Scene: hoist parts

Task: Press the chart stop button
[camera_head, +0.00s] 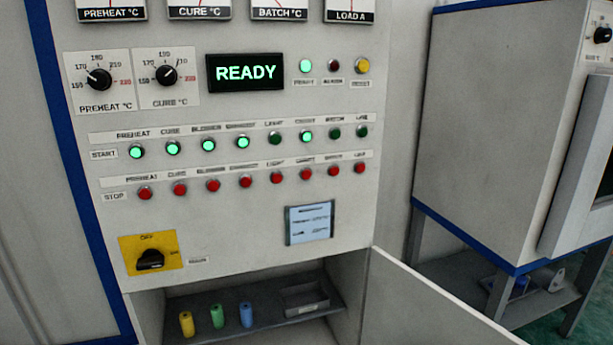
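The control panel (350,215) stands upright in front of me. It has a row of green START buttons above a row of red STOP buttons. The chart stop button (306,174) is the sixth red button from the left, under a small blurred label. Above it, the chart start button (307,136) is lit bright green. The preheat, cure, blower and exhaust start buttons are also lit, while light, batch and line look dark. Neither of my grippers is in view, and nothing covers the buttons.
A display (245,72) reads READY. Below, an open compartment holds yellow, green and blue cylinders and a small tray (305,299). Its open door (425,305) juts out at the lower right. A grey cabinet (490,130) stands right.

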